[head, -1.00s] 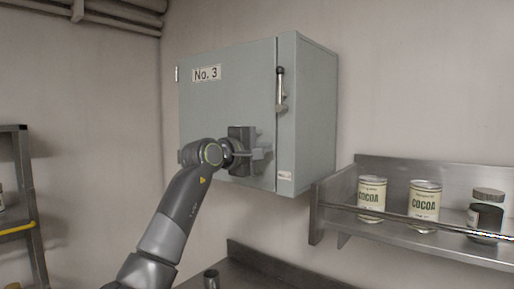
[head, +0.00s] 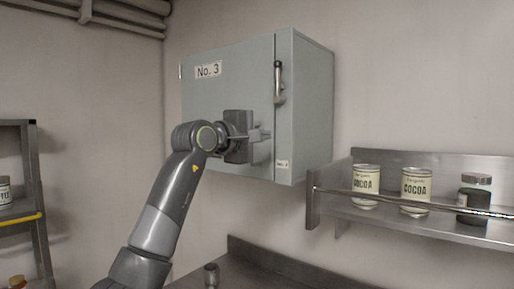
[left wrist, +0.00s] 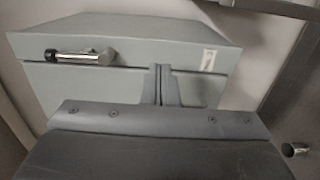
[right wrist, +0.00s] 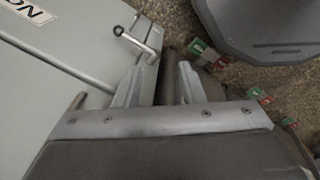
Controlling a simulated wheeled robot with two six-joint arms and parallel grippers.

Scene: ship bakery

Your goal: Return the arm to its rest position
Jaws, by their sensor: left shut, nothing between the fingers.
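My left gripper (head: 262,135) is in front of the grey-green wall cabinet (head: 222,97) marked No. 3, near the lower right of its front. Its fingers are together and empty, also in the left wrist view (left wrist: 161,84). The cabinet door looks closed, its upright handle (head: 279,82) above the fingertips; the handle also shows in the left wrist view (left wrist: 80,57). I cannot tell whether the fingers touch the door. My right gripper (right wrist: 155,85) shows only in the right wrist view, with its fingers apart and nothing seen between them.
A steel wall shelf (head: 440,226) with a rail holds two cocoa cans (head: 366,185) and a dark jar (head: 474,200) at right. A steel counter (head: 240,265) with a small metal cup (head: 211,275) is below. A rack (head: 35,195) stands left. Beside my right gripper is a grey-green surface (right wrist: 60,80) with a lever handle.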

